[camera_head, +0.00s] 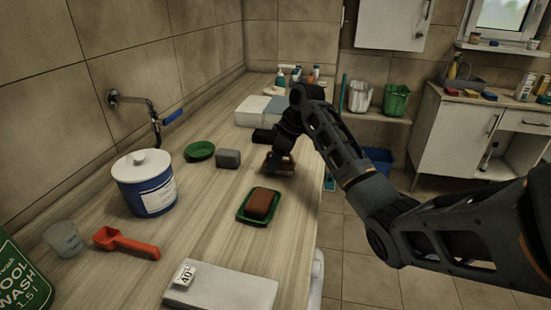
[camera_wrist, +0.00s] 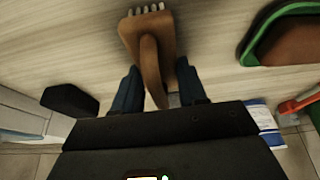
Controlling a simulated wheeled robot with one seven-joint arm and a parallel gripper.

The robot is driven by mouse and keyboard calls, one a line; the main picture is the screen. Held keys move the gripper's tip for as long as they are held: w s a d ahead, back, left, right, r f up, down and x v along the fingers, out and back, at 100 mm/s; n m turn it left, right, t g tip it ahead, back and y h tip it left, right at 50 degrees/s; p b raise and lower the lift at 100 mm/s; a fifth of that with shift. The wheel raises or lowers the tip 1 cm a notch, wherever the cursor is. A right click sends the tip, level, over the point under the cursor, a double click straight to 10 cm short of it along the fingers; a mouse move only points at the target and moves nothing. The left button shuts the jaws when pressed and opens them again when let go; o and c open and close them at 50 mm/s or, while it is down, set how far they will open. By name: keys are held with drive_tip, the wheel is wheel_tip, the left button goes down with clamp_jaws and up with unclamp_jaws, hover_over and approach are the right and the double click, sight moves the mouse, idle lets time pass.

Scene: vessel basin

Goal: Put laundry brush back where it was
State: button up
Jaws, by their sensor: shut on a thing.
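The laundry brush (camera_wrist: 148,38) is a brown wooden block with an arched handle and pale bristles, seen up close in the wrist view. My gripper (camera_wrist: 157,88) is shut on its handle, with one dark finger on each side. In the head view my gripper (camera_head: 280,160) is over the counter, behind the green soap dish, and the brush (camera_head: 283,169) shows partly beneath it. I cannot tell whether the bristles touch the counter.
A green dish with a brown bar (camera_head: 261,204) lies nearer on the counter. A grey block (camera_head: 228,158), empty green dish (camera_head: 199,151) and blue-white tub (camera_head: 146,187) stand left. A dark box (camera_head: 264,135) is behind my gripper. The counter's edge is at right.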

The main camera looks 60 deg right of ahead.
drive_tip(key=shift+f, duration=0.15)
drive_tip(key=o, duration=0.9)
drive_tip(key=shift+o, duration=0.2)
drive_tip(key=v, duration=1.2)
drive_tip(key=shift+r, duration=0.25)
